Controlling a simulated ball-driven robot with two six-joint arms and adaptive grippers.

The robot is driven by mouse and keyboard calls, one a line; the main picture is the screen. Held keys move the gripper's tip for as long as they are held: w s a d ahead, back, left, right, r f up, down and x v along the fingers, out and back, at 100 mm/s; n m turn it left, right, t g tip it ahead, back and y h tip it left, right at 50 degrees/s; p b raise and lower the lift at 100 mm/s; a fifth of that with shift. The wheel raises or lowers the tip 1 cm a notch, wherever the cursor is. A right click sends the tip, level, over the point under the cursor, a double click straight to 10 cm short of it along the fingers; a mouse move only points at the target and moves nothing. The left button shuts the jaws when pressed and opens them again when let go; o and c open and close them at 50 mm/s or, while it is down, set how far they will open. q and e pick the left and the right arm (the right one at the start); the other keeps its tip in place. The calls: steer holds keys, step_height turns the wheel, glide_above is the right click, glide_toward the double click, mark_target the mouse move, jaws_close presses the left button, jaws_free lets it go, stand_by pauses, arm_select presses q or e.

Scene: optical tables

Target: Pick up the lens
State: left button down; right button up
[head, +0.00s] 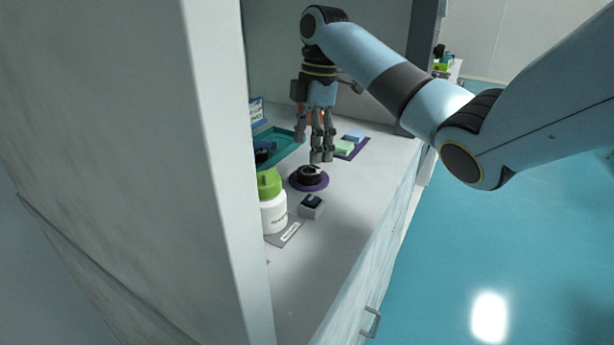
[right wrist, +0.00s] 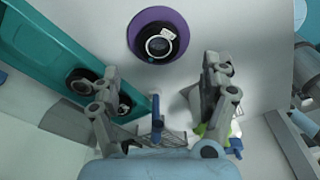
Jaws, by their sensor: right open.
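The lens (head: 308,174) is a short black cylinder lying on a round purple mat (head: 321,184) on the bench. In the right wrist view the lens (right wrist: 158,43) shows from above with its glass and a white label, on the purple mat (right wrist: 133,33). My right gripper (head: 321,158) points down above and just behind the lens in the head view. In the right wrist view its two fingers (right wrist: 165,80) are wide apart with nothing between them, and the lens lies beyond the fingertips. My left gripper is not in view.
A teal tray (head: 285,148) with dark parts stands left of the lens. A white bottle with a green cap (head: 272,208) and a small grey box (head: 311,207) stand in front. A tall grey panel (head: 215,120) blocks the left.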

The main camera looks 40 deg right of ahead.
mark_target(310, 171)
steer(key=shift+f, duration=0.4)
step_height(310, 171, down, 5)
steer(key=shift+r, duration=0.2)
steer(key=shift+f, duration=0.25)
steer(key=shift+c, duration=1.6)
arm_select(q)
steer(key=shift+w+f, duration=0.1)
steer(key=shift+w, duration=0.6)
arm_select(e)
steer(key=c, duration=1.1)
